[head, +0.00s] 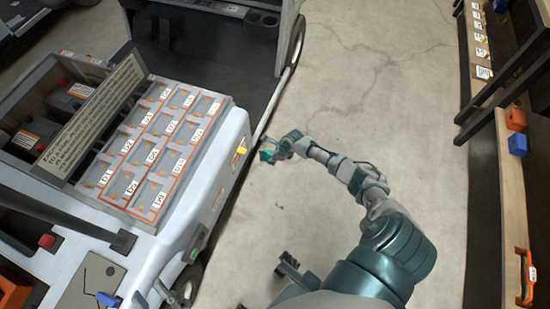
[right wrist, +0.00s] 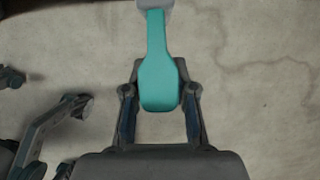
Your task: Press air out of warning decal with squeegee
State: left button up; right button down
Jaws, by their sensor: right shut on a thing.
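The squeegee has a teal handle (right wrist: 158,70) and a light grey head cut off by the top edge of the right wrist view. My right gripper (head: 275,149) is shut on the handle, with a finger on each side. In the head view the squeegee (head: 266,155) is a small teal patch, apart from the cart's white side. A small orange-and-white label (head: 218,198) is on that side; I cannot tell whether it is the warning decal.
The white cart (head: 225,160) carries a tray of labelled compartments (head: 150,150) and a leaning sign board (head: 92,118). A yellow piece (head: 240,151) sits on its edge. Bare concrete floor (head: 360,90) lies right of it. A shelf (head: 510,200) with orange and blue items stands far right.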

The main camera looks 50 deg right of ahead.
aim_at(261, 154)
jog(key=w, duration=0.1)
jog(key=w+a, duration=0.1)
jog(key=w, duration=0.1)
jog(key=w+b, duration=0.1)
jog(key=w, duration=0.1)
jog(key=shift+w+a+f, duration=0.15)
jog(key=shift+a+f, duration=0.1)
jog(key=shift+f, duration=0.05)
jog(key=shift+w+a+r, duration=0.2)
jog(key=shift+a, duration=0.15)
jog(key=shift+d+f, duration=0.2)
jog(key=shift+d, duration=0.15)
jog(key=shift+a, duration=0.1)
pick_arm(q)
jog(key=shift+s+d+r+n+t, duration=0.15)
jog(key=shift+s+r+t, duration=0.15)
jog(key=shift+s+t, duration=0.2)
jog(key=shift+s+a+r+n+t, duration=0.15)
jog(key=shift+s+r+t, duration=0.1)
jog(key=shift+s+t, duration=0.25)
pick_arm(e)
jog(key=shift+w+a+r, duration=0.15)
jog(key=shift+w+a, duration=0.15)
jog(key=shift+w, duration=0.05)
pick_arm(q)
jog(key=shift+d+f, duration=0.1)
jog(key=shift+d, duration=0.2)
pick_arm(e)
jog(key=shift+w, duration=0.35)
